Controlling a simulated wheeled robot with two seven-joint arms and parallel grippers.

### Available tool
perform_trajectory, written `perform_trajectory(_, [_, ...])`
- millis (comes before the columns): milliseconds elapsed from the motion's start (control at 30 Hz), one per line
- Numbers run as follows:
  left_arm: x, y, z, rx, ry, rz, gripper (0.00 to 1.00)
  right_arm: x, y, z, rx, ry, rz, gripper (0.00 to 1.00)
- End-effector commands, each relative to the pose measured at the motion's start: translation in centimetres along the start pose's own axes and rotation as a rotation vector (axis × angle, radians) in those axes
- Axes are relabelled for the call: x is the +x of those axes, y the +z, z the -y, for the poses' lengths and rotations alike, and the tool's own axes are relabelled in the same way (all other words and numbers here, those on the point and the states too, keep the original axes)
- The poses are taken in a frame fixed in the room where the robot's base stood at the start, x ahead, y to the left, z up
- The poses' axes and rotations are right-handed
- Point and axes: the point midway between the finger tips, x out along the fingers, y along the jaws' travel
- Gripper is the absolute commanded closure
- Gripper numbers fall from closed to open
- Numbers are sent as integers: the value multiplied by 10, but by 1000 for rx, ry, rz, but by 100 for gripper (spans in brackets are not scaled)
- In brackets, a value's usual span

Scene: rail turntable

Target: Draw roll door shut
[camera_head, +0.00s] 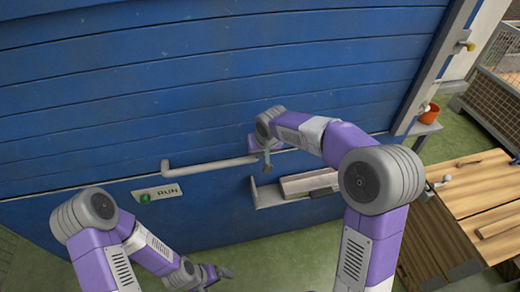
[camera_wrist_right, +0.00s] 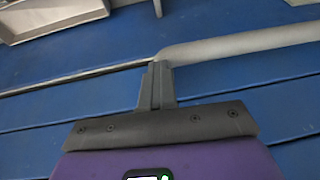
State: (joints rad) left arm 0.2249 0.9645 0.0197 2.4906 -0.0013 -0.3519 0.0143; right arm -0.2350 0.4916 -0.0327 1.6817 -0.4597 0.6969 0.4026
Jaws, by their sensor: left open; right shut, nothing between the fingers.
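The blue slatted roll door (camera_head: 200,85) fills the back of the head view. Its lower edge meets a blue panel below, with no open gap that I can make out. A grey bar handle (camera_head: 212,166) runs along the lower part of the door. In the right wrist view the bar (camera_wrist_right: 245,45) ends at the fingertips. My right gripper (camera_head: 267,163) is shut and empty, at the right end of the bar; I cannot tell if it touches. My left gripper (camera_head: 222,272) is open and empty, low in front of the panel, away from the bar.
A green button with a RUN label (camera_head: 168,191) is on the panel. A grey tray (camera_head: 268,197) holding a pale block juts out right of it. A wooden-topped table (camera_head: 475,195) stands at the right. An orange pot (camera_head: 429,113) is behind it. Green floor shows below.

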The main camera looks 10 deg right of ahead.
Motion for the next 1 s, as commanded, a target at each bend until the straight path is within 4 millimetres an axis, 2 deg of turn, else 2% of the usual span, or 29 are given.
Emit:
perform_trajectory(100, [2, 0, 1, 0, 0, 0, 0, 5, 0, 0, 0, -2, -6, 100])
perform_trajectory(567, [-1, 0, 0, 0, 0, 0, 0, 3, 1, 0, 0, -1, 1, 100])
perform_trajectory(767, [-18, 1, -7, 0, 0, 0, 0, -25, -6, -2, -2, -2, -5, 100])
perform_trajectory(867, [-31, 1, -12, 0, 0, 0, 0, -46, -11, -3, -3, -4, -11, 100])
perform_trajectory(1000, [-38, 2, -14, 0, 0, 0, 0, -80, -10, -3, -4, -4, -14, 100])
